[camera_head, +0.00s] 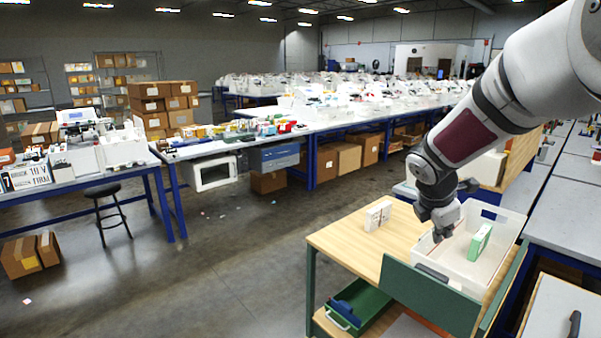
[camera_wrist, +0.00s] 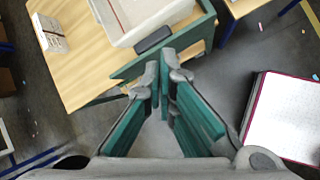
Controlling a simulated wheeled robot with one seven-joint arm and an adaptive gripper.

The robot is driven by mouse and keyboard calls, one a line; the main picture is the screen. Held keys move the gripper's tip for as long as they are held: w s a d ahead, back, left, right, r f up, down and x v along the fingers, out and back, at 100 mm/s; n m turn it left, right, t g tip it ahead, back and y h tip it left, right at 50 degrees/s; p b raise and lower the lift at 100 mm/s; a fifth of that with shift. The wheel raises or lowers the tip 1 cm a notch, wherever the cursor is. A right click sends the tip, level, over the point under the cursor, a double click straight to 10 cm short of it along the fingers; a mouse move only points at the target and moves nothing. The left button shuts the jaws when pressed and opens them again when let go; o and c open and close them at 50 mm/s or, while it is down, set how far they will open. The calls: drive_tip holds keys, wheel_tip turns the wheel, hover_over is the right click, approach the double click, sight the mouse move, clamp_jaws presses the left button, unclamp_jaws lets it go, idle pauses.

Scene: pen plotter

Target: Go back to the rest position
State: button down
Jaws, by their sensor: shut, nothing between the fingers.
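My gripper (camera_head: 438,235) is at the end of the arm, coming down from the upper right in the head view. It hangs over the left part of a white bin, above the wooden table. In the wrist view its fingers (camera_wrist: 163,68) are shut with nothing held between them. The white bin (camera_head: 508,222) holds a green and white box (camera_head: 480,242), which stands apart from my gripper. The bin also shows at the top of the wrist view (camera_wrist: 150,30).
A small white box (camera_head: 377,216) stands on the wooden table (camera_head: 345,236). A green panel (camera_head: 428,298) runs along the table's front, with a green bin (camera_head: 358,306) below. Blue-legged benches (camera_head: 245,150) stand beyond. The floor (camera_head: 215,260) to the left is mostly clear.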

drive_tip(key=s+a+r+m+y, duration=0.1)
drive_tip(key=s+a+r+m, duration=0.3)
drive_tip(key=s, duration=0.4)
drive_tip(key=s+a+r+m+y, duration=0.1)
drive_tip(key=s+a+r+m, duration=0.1)
drive_tip(key=s+r+m, duration=0.35)
drive_tip(key=s+a+f+m+y, duration=0.1)
drive_tip(key=s+a+m, duration=0.2)
drive_tip(key=s, duration=0.6)
drive_tip(key=s+a+f+m+y, duration=0.1)
drive_tip(key=s+a+m+y, duration=0.1)
drive_tip(key=s+a+m, duration=0.2)
drive_tip(key=s+m, duration=0.3)
drive_tip(key=s, duration=0.2)
drive_tip(key=shift+t, duration=0.4)
drive_tip(key=shift+a, duration=0.1)
